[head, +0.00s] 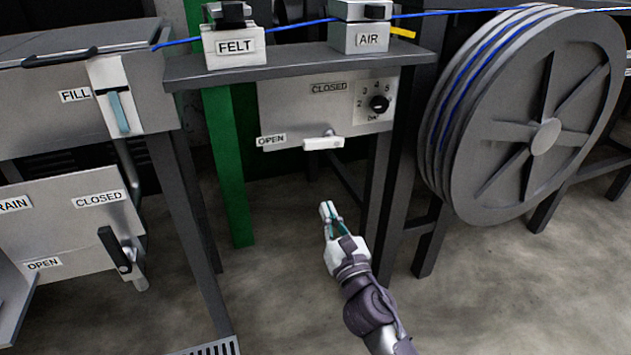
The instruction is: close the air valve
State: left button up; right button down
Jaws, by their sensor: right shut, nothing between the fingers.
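The air valve's white lever (323,143) sits low on a grey panel (285,105) below the box marked AIR (360,38). The lever lies roughly level, in line with the OPEN label (271,140) to its left. The CLOSED label (329,88) is above it. My right gripper (326,210) is below the lever in the picture, pointing up, apart from it. Its fingers are shut and empty. My left gripper is not in view.
A numbered dial (379,103) is at the panel's right. A large cable reel (545,137) stands to the right, with a blue cable (450,12) running along the top. At left are a FILL lever (119,112) and a black drain lever (115,249). Table legs flank my right arm.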

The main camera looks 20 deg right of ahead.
aim_at(321, 140)
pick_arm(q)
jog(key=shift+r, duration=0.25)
pick_arm(e)
jog(key=shift+r, duration=0.25)
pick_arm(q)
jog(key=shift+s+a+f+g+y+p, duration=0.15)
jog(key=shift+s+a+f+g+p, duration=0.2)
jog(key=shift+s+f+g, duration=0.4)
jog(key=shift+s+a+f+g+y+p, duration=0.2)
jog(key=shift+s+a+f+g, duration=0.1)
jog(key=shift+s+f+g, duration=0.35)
pick_arm(e)
jog(key=w+r, duration=0.6)
jog(key=w, duration=0.3)
jog(key=shift+w+r, duration=0.15)
jog(key=shift+w, duration=0.15)
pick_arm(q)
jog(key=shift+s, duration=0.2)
pick_arm(e)
jog(key=shift+w+d, duration=0.1)
